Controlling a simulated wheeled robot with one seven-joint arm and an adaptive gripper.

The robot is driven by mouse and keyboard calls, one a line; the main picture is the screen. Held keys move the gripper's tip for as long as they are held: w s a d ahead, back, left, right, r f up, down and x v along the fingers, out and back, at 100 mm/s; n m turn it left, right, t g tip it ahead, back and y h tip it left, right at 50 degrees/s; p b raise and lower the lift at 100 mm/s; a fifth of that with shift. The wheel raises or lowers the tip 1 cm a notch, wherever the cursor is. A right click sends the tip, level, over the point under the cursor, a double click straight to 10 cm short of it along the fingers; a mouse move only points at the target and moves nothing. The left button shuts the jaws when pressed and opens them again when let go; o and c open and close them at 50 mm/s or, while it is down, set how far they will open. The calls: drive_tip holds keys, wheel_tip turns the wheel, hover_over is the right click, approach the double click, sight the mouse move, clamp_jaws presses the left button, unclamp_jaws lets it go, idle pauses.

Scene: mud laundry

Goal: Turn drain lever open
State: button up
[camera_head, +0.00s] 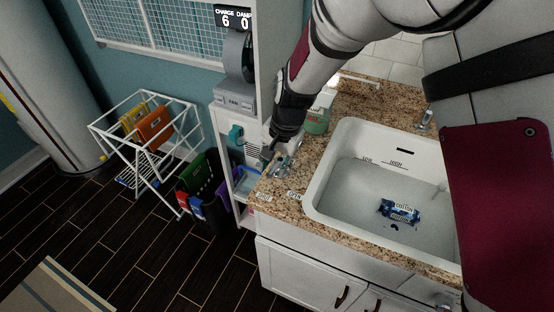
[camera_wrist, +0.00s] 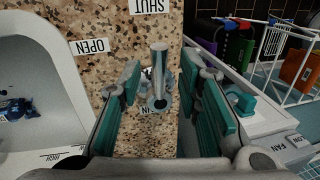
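The metal drain lever (camera_wrist: 160,64) stands on the granite counter, its handle pointing up the wrist view, roughly toward the SHUT label (camera_wrist: 149,6). The OPEN label (camera_wrist: 88,46) lies to its left, nearer the sink. My gripper (camera_wrist: 170,82) is open, its teal-padded fingers on either side of the lever, with visible gaps. In the head view the lever (camera_head: 282,167) sits at the counter's left end, and my gripper (camera_head: 270,152) is right beside it, its fingers partly hidden. The white sink (camera_head: 318,190) holds a blue packet labelled COTTON (camera_head: 398,211).
A green-tinted container (camera_head: 317,122) stands on the counter behind my gripper. A grey dispenser (camera_head: 235,97) and a shelf unit are to the left. A white drying rack (camera_head: 190,125) and coloured bins (camera_head: 200,178) stand on the floor. The counter in front of the lever is clear.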

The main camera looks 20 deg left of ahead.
drive_tip(key=shift+a+f, duration=0.1)
drive_tip(key=shift+f, duration=0.5)
clamp_jaws()
